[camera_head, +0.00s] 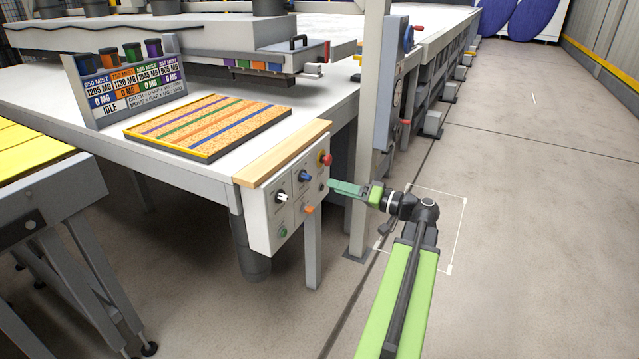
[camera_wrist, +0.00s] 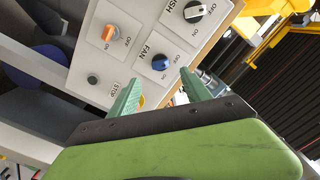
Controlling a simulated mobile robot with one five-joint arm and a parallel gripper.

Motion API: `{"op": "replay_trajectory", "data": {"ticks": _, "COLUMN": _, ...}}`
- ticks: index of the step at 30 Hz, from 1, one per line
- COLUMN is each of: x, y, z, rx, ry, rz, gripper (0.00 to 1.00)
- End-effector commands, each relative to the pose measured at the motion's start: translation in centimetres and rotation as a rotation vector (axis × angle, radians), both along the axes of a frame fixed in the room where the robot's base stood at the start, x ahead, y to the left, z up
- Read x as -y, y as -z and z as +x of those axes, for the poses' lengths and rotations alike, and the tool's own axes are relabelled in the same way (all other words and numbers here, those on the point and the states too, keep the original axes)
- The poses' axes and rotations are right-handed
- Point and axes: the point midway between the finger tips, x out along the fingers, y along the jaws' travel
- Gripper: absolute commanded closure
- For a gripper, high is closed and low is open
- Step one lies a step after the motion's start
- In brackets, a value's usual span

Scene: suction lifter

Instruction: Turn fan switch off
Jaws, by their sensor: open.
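The fan switch is a blue knob (camera_wrist: 160,62) on a pale control panel, next to the word FAN and between OFF and ON marks. It also shows in the head view (camera_head: 305,176) on the panel (camera_head: 262,222) at the table's corner. I cannot tell which mark the knob points to. My gripper (camera_wrist: 157,82) is open and empty, its two green fingers apart with the knob seen between and just beyond their tips. In the head view my gripper (camera_head: 331,187) is at the right side of the panel, close to its face.
An orange knob (camera_wrist: 109,34) and a black-and-white knob (camera_wrist: 195,13) flank the fan switch. A red button (camera_head: 325,158) and a green button (camera_head: 282,231) are on the panel. A grey post (camera_head: 368,130) stands behind my gripper. The floor at right is clear.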

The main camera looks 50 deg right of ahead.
Motion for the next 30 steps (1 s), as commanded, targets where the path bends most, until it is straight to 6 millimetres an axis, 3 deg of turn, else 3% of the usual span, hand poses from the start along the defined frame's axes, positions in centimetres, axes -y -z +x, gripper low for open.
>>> {"op": "replay_trajectory", "data": {"ticks": 1, "x": 0.5, "y": 0.0, "z": -1.5, "rx": 0.000, "ry": 0.004, "rz": 0.000, "gripper": 0.44}}
{"op": "replay_trajectory", "data": {"ticks": 6, "x": 1.4, "y": 0.0, "z": -5.3, "rx": 0.000, "ry": 0.003, "rz": 0.000, "gripper": 0.44}}
{"op": "replay_trajectory", "data": {"ticks": 11, "x": 1.9, "y": 0.0, "z": -7.3, "rx": 0.000, "ry": 0.001, "rz": 0.000, "gripper": 0.44}}
{"op": "replay_trajectory", "data": {"ticks": 30, "x": 1.9, "y": 0.0, "z": -7.8, "rx": -0.001, "ry": -0.001, "rz": 0.000, "gripper": 0.44}}
